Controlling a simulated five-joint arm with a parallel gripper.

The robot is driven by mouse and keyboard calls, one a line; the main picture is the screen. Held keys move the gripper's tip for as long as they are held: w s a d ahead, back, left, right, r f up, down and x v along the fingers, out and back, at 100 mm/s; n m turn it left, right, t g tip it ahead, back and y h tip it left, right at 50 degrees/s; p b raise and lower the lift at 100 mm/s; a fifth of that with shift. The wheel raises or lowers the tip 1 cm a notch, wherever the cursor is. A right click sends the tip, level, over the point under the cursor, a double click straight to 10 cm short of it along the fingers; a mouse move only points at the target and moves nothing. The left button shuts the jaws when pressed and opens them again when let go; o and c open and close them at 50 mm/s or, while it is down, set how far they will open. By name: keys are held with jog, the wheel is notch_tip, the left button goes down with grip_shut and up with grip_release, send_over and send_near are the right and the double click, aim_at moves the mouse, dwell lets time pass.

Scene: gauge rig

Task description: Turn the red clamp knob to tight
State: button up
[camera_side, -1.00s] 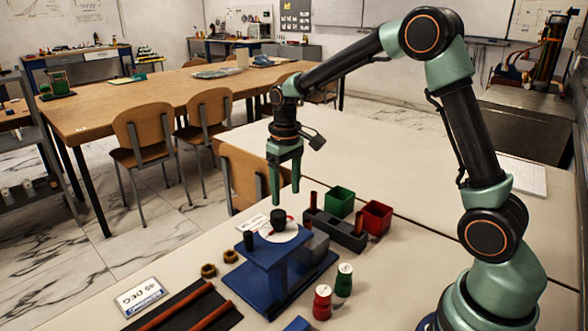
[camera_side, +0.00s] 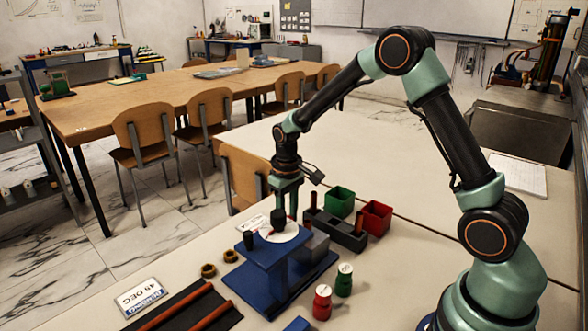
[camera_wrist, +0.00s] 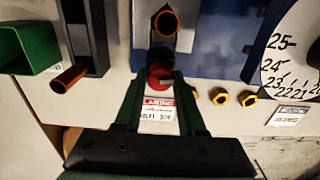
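The red clamp knob (camera_wrist: 159,75) shows in the wrist view as a round red piece at the edge of the rig, just above a white and red printed label (camera_wrist: 158,108). My gripper (camera_wrist: 158,84) has its two green fingers apart, one on each side of the knob, with a small gap showing at the sides. I cannot tell how deep the fingers reach. In the side view my gripper (camera_side: 287,212) points down behind the blue rig (camera_side: 265,255), close to its white dial (camera_side: 283,236) and black knob (camera_side: 278,219). The clamp knob is mostly hidden there.
A dark tray (camera_side: 338,233) stands beside the rig, with a green box (camera_side: 340,202) and a red box (camera_side: 376,218) behind it. Red and green bottles (camera_side: 322,302) stand in front. Two brass nuts (camera_side: 208,270) lie left of the rig.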

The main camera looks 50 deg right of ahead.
grip_shut()
jog(key=shift+a+m, duration=0.1)
jog(key=shift+m, duration=0.9)
jog(key=o, duration=0.9)
grip_release()
notch_tip(320, 180, up, 12)
